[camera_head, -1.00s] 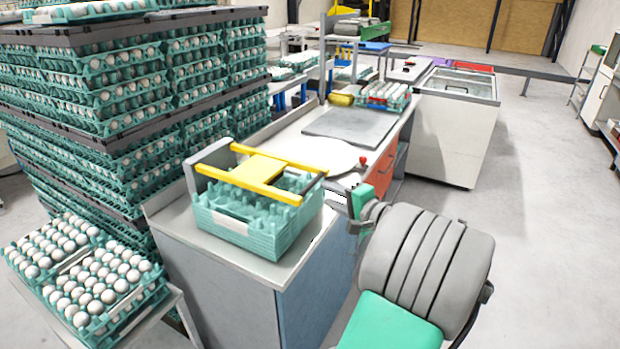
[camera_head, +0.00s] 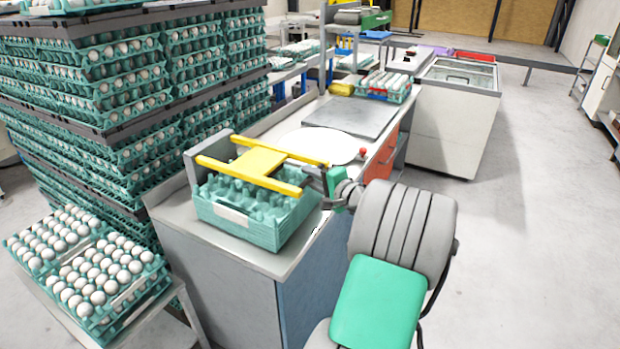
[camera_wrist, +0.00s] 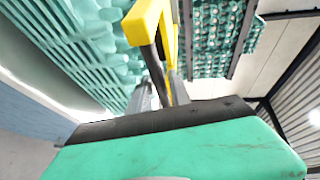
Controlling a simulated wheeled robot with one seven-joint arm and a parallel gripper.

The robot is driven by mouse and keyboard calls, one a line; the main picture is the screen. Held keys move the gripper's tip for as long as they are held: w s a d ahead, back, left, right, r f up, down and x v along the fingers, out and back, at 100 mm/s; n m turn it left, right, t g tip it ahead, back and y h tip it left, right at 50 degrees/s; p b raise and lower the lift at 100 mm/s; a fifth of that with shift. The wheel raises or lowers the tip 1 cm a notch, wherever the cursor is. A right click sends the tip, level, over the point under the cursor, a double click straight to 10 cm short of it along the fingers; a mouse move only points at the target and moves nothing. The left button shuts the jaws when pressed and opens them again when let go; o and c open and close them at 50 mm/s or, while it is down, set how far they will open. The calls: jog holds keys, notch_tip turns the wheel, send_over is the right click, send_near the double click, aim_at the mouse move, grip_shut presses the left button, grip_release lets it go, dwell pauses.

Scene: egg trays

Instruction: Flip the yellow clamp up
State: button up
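The yellow clamp (camera_head: 258,163) is a frame of two yellow bars joined by a plate. It lies low and roughly flat over the stack of green egg trays (camera_head: 235,228) on the counter. My gripper (camera_head: 314,175) is at the clamp's right end, close to the bar ends. In the wrist view, the yellow clamp (camera_wrist: 146,22) comes down right at the grey fingers of my gripper (camera_wrist: 160,92). Whether the fingers touch or grasp it is not clear, and their gap is partly hidden. The top green tray shows no eggs.
The metal counter (camera_head: 180,225) carries a white round plate (camera_head: 320,146) and a grey mat (camera_head: 350,118) behind the clamp. A tall stack of egg trays (camera_head: 110,85) stands at the left. Egg trays on a cart (camera_head: 165,335) are at front left. Floor at the right is free.

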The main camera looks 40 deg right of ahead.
grip_shut()
jog(key=shift+f, duration=0.1)
dwell(0.9)
